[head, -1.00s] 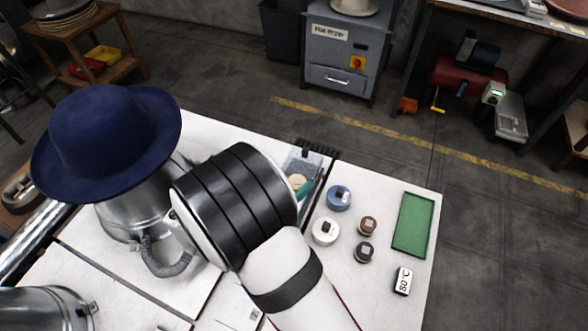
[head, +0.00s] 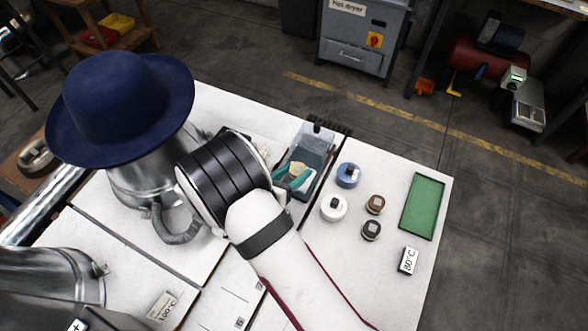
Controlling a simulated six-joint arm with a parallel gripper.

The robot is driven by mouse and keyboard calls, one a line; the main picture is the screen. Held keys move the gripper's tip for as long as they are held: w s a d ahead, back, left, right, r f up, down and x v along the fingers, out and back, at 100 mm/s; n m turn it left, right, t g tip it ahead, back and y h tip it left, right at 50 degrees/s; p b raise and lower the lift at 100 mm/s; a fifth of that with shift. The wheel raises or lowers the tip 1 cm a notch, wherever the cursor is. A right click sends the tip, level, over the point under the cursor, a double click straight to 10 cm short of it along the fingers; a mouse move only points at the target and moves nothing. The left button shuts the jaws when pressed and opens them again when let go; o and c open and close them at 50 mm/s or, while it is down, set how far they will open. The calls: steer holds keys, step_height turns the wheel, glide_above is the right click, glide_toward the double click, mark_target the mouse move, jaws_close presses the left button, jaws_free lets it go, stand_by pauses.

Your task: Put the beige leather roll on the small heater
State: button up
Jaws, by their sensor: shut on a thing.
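My arm's black ringed wrist is over the white table beside the steel vessel (head: 140,188), to the right of its hose. My gripper's fingers are hidden behind the wrist and arm, so what they hold does not show. I cannot make out a beige leather roll. A clear bin (head: 310,150) right of the wrist holds teal and pale yellow items, too small to identify. No thing is clearly marked as the small heater. A larger steel vessel (head: 50,275) stands at the lower left, near a 100°C sign (head: 163,306).
A blue hat (head: 120,105) sits on top of the steel vessel, close to my wrist. Several small round tins, including a blue one (head: 348,175), stand on the right table section. A green tray (head: 422,206) and an 80°C sign (head: 408,261) lie near its right edge.

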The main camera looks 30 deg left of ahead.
steer(key=o, duration=1.4)
steer(key=shift+c, duration=0.2)
